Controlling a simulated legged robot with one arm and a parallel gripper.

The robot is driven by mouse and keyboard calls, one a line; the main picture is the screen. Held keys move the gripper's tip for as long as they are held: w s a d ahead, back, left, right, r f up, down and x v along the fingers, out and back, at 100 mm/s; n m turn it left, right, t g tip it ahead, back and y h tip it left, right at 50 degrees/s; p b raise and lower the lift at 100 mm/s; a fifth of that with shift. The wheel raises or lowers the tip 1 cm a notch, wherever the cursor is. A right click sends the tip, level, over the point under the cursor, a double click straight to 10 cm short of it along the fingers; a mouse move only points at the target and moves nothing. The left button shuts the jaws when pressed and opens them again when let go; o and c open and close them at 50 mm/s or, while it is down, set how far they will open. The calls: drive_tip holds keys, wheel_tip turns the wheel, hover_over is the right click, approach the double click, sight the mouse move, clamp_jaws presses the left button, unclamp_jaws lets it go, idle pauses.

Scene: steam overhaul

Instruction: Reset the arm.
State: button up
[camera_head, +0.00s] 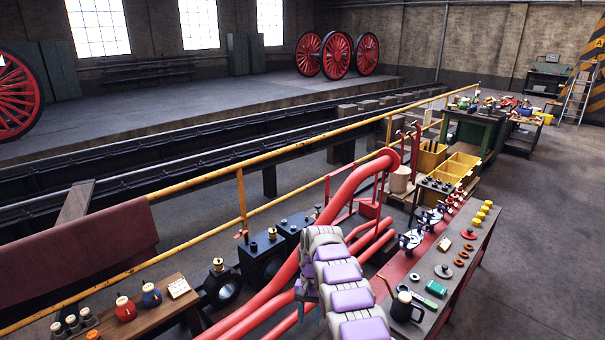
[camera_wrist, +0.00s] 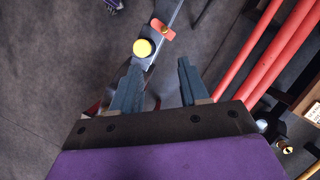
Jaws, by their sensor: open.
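My arm, with grey joints and purple pads, rises from the bottom centre in the head view and is bent at its top. My gripper (camera_wrist: 159,66) shows in the wrist view with its two dark blue-grey fingers spread apart. Nothing is held between them. Beyond the fingertips are a grey bar, a round yellow cap (camera_wrist: 143,47) and an orange-red handle (camera_wrist: 162,29), apart from the fingers as far as I can tell. In the head view I cannot make out the fingers clearly; the arm hides part of them.
Thick red pipes (camera_head: 352,188) run close beside my arm. A long bench (camera_head: 455,290) with a kettle, discs and yellow caps stands on the right. A wooden table (camera_head: 150,318) with bottles is at lower left. A yellow rail (camera_head: 300,152) crosses behind. Floor at far right is clear.

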drive_tip(key=s+d+r+t+b, duration=0.1)
drive_tip(key=s+d+r, duration=0.3)
drive_tip(key=s+r, duration=0.55)
drive_tip(key=s+d+r, duration=0.4)
drive_tip(key=s+r, duration=0.3)
drive_tip(key=r, duration=0.6)
drive_tip(key=s+d+n, duration=0.1)
drive_tip(key=s+d, duration=0.1)
drive_tip(key=s, duration=1.4)
drive_tip(key=s+d+t+b, duration=0.1)
drive_tip(key=s, duration=1.5)
drive_tip(key=shift+d+r+n+t+h, duration=0.15)
drive_tip(key=shift+d+n+t+h, duration=0.15)
drive_tip(key=shift+d+n, duration=0.1)
